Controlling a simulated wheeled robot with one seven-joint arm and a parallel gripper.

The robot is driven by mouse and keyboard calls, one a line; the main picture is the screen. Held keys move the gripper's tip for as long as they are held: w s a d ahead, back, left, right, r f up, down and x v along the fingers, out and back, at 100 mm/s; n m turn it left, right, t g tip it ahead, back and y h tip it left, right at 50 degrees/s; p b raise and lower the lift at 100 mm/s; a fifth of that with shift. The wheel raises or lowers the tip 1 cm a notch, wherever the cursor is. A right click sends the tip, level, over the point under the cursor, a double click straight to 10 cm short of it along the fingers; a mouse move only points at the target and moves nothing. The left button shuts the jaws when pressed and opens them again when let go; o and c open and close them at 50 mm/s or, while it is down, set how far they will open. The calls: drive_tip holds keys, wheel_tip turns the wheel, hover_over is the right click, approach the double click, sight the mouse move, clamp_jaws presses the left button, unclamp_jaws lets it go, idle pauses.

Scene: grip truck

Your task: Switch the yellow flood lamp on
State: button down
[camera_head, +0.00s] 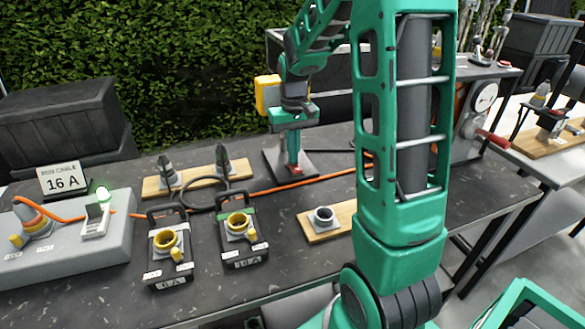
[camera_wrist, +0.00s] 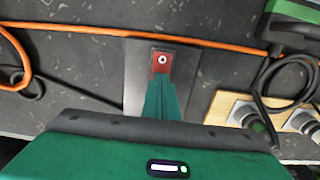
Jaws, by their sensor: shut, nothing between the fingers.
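The yellow flood lamp (camera_head: 267,94) stands at the back of the dark table, partly hidden behind my arm. Whether it is lit cannot be told. Below it is a flat dark base plate (camera_head: 277,164), which also shows in the wrist view (camera_wrist: 136,92). A small red switch (camera_wrist: 162,60) with a pale round mark sits on the plate. My gripper (camera_head: 293,168) is shut and empty, pointing down at the red switch. In the wrist view its green fingers (camera_wrist: 162,82) overlap the switch's near edge; contact cannot be told.
An orange cable (camera_head: 267,190) runs along the table by the plate. Two yellow-ringed socket units (camera_head: 167,243) (camera_head: 238,228) stand in front. A wooden board with a round socket (camera_head: 323,215) lies near my arm.

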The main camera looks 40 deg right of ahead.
wheel_tip(320, 180, up, 7)
idle(1.1)
drive_tip(key=shift+s, duration=0.1)
idle(0.3)
drive_tip(key=s+a+f+m, duration=0.1)
drive_tip(key=s, duration=1.3)
drive_tip(key=s+a+m, duration=0.1)
drive_tip(key=s+m, duration=0.1)
drive_tip(key=s, duration=1.2)
drive_tip(key=shift+s+a+f, duration=0.2)
drive_tip(key=shift+a+f, duration=0.2)
